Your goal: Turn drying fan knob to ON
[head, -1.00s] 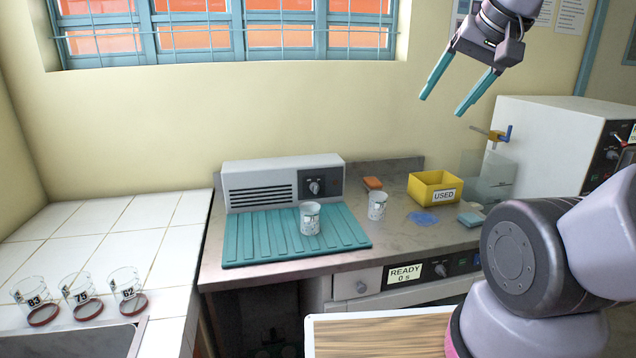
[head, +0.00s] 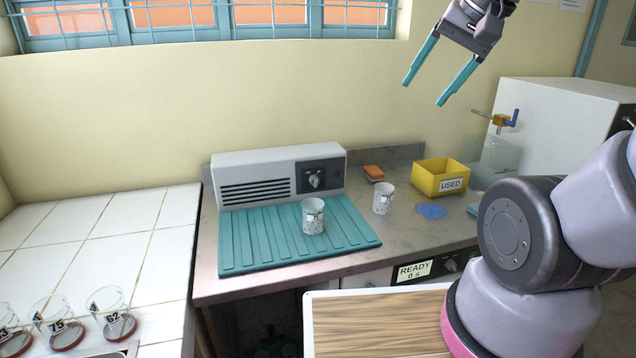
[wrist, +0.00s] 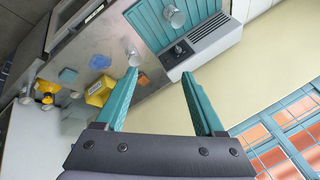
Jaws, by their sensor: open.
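The drying fan (head: 255,178) is a grey box with a slatted vent, standing at the back of the counter behind the teal ribbed mat. Its knob (head: 315,180) sits on a dark panel at the right of its front; the panel lettering is too small to read. In the wrist view the fan (wrist: 205,38) lies beyond the fingertips with its knob (wrist: 178,49) facing the mat. My gripper (head: 424,82) is open and empty, high above the counter to the right of the fan. Its teal fingers also show in the wrist view (wrist: 163,80), apart from the knob.
A patterned cup (head: 313,217) stands on the teal mat (head: 250,240), another cup (head: 383,198) right of it. A yellow USED bin (head: 440,178), orange sponge (head: 373,172) and blue cloth (head: 432,211) lie further right. A white cabinet (head: 550,130) stands at right.

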